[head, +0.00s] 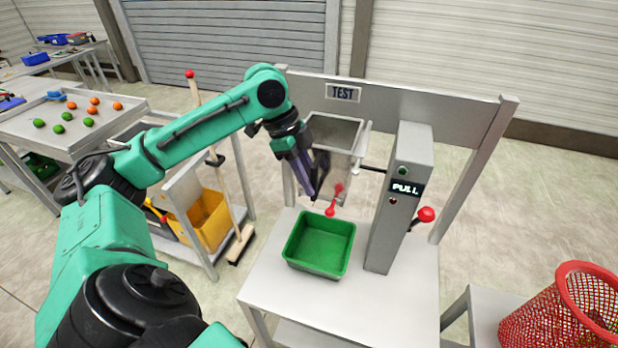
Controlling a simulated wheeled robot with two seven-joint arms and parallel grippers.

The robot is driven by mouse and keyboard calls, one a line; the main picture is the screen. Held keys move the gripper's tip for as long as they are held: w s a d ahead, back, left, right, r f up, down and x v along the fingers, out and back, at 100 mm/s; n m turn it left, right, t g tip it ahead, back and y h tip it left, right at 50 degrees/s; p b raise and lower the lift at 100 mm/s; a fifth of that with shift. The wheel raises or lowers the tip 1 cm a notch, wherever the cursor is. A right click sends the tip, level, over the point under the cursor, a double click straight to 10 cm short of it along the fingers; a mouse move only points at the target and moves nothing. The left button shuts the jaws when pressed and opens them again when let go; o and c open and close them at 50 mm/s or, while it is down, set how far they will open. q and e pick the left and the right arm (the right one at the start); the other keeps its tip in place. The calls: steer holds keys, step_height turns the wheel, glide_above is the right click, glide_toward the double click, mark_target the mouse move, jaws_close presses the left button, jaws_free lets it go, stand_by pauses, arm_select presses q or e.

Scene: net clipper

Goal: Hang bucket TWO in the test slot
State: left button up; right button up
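A grey metal bucket (335,132), open at the top, sits under the TEST sign (343,92) on the grey stand, beside the post. I see no number on it, so I cannot tell whether it is bucket TWO. A red-knobbed lever (331,211) shows at its lower front. My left gripper (314,190) points down at the bucket's front left side and covers part of it. Its dark fingers lie close together against the bucket in the picture; I cannot tell whether they touch it or hold anything. My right gripper is not in view.
A green tray (320,246) stands on the table (410,305) below the bucket. The grey post (399,205) has a PULL display and a red-knobbed lever (426,214). A red basket (545,318) is at lower right. A cart with a yellow bucket (207,222) stands left.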

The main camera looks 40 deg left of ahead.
arm_select(q)
steer(key=o, duration=0.5)
steer(key=shift+r, duration=0.1)
steer(key=shift+s, duration=0.1)
steer(key=p+v, duration=0.1)
steer(key=v, duration=1.3)
steer(key=shift+r, duration=0.25)
